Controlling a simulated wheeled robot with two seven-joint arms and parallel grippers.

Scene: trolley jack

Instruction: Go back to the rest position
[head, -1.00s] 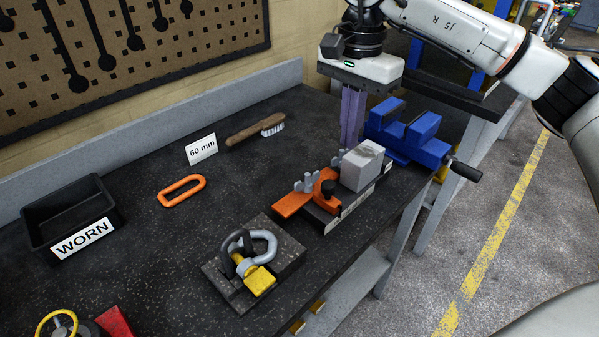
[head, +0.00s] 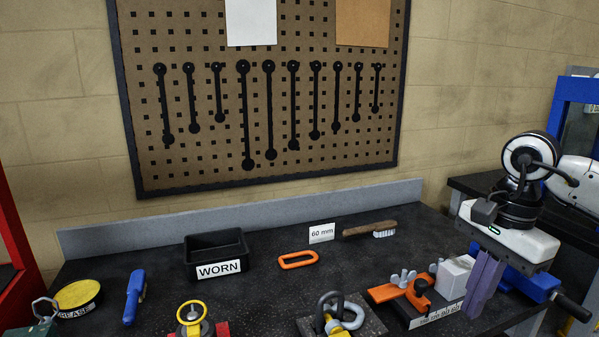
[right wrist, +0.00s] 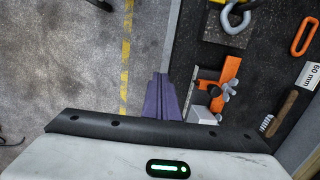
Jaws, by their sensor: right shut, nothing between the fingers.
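My right gripper (head: 482,285) is at the right of the head view, pointing down with its purple fingers together and nothing between them. It hangs in front of the right end of the bench, beside the pale block (head: 455,276) of the orange clamp fixture (head: 399,292). In the right wrist view the shut fingers (right wrist: 163,98) show over the bench edge and floor, with the fixture (right wrist: 215,92) just to their right. My left gripper is not in view.
The black bench (head: 262,286) carries a WORN bin (head: 216,252), an orange link (head: 298,260), a 60 mm card (head: 321,233), a brush (head: 370,230) and a shackle on a block (head: 341,314). A blue vise (head: 528,286) stands behind my right gripper. Floor (right wrist: 70,70) is clear beyond the edge.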

